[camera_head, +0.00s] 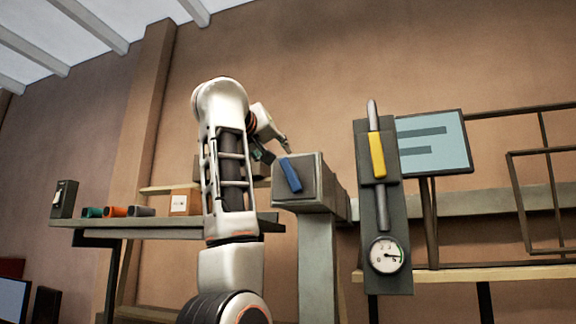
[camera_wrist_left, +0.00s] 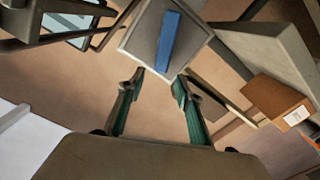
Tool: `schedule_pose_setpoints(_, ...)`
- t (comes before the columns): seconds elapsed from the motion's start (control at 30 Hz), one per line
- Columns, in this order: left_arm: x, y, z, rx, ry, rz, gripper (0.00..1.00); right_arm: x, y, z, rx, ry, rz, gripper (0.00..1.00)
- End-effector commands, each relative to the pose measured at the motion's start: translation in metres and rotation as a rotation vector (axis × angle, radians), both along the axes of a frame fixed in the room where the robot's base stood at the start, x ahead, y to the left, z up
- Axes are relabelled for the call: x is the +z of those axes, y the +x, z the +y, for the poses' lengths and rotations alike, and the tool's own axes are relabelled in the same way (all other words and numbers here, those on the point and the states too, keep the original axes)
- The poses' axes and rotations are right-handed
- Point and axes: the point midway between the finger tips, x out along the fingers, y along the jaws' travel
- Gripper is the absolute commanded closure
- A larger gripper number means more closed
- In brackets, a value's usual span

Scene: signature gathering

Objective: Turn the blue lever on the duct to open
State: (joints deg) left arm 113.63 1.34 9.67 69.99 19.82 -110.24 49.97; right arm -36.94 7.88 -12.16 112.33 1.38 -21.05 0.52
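The blue lever (camera_head: 290,175) is a short flat bar on the square grey end face of the duct (camera_head: 309,188). It leans slightly, with its top end to the left. In the left wrist view the lever (camera_wrist_left: 167,42) lies across the duct face (camera_wrist_left: 142,40), beyond the fingertips. My left gripper (camera_head: 270,149) is beside the upper left of the duct, partly hidden by my own arm. In the left wrist view its two fingers (camera_wrist_left: 158,84) are spread with nothing between them, apart from the lever. My right gripper is not in view.
A grey panel (camera_head: 370,215) with a yellow handle (camera_head: 377,155) and a round gauge (camera_head: 387,255) stands right of the duct, beside a screen (camera_head: 433,142). A shelf (camera_head: 160,221) at left holds a cardboard box (camera_head: 185,202) and several small items.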

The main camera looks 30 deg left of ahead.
Motion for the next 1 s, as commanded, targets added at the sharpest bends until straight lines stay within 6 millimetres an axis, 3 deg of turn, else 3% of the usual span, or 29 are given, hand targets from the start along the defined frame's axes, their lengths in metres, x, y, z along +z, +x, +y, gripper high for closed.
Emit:
schedule_pose_setpoints(0.43, 0.001, 0.061, 0.016, 0.001, 0.000, 0.005, 0.65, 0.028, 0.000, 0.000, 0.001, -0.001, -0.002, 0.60)
schedule_pose_setpoints(0.87, -0.002, 0.072, 0.017, 0.000, -0.001, 0.003, 0.65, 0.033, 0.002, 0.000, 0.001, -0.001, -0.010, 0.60)
schedule_pose_setpoints(1.0, -0.001, 0.071, 0.017, 0.000, -0.001, 0.002, 0.99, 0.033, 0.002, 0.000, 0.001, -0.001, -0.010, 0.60)
